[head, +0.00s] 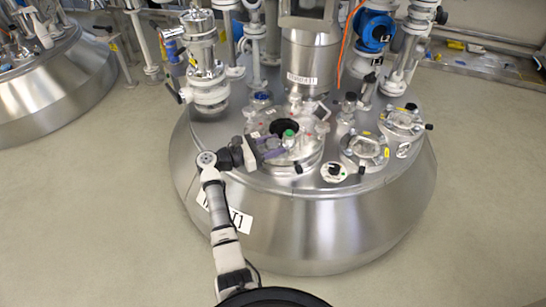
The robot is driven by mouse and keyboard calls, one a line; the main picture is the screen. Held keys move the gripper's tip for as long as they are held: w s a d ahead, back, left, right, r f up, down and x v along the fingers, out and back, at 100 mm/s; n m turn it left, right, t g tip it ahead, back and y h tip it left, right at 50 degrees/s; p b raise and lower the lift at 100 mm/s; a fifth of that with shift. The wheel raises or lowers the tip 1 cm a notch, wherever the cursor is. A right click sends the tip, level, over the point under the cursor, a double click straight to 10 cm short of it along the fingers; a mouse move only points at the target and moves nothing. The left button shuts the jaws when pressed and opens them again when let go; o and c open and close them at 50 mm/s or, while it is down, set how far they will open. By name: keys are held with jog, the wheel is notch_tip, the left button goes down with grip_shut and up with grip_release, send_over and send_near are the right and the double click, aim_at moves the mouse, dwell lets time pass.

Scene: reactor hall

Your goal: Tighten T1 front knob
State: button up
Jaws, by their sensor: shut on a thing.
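The steel reactor (310,235) has a white label (240,221) on its front side that ends in "T1". On its top, towards the front, is a round flanged lid (312,158) with a dark round opening or glass and small fittings, among them a green-topped one (289,133). My gripper (273,147) reaches in from the left over the lid's front left edge. Its purple-grey fingers are shut on a small dark knob at the lid, which they mostly hide. A small black knob (298,169) stands at the lid's front edge, apart from my fingers.
A tall steel cylinder (310,62) rises behind the lid. A valve column (205,65) stands to the left, and a blue instrument (373,29) to the right. Clamped ports (364,150) crowd the right side. Another vessel (60,90) is at far left. The floor in front is clear.

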jog(key=shift+f+m+g+h+b, duration=0.25)
jog(key=shift+m+g+b, duration=0.55)
jog(key=shift+b, duration=0.8)
jog(key=shift+m+g+h+b, duration=0.35)
jog(key=shift+m+g+b, duration=0.15)
jog(key=shift+g+b, duration=0.85)
jog(key=shift+r+m+g+b, duration=0.2)
jog(key=shift+m+g+b, duration=0.1)
jog(key=shift+b, duration=0.7)
jog(key=shift+r, duration=0.15)
jog(key=o, duration=1)
jog(key=s+a+b, duration=0.1)
jog(key=a, duration=1.2)
jog(key=shift+s+a, duration=0.25)
jog(key=shift+a, duration=0.1)
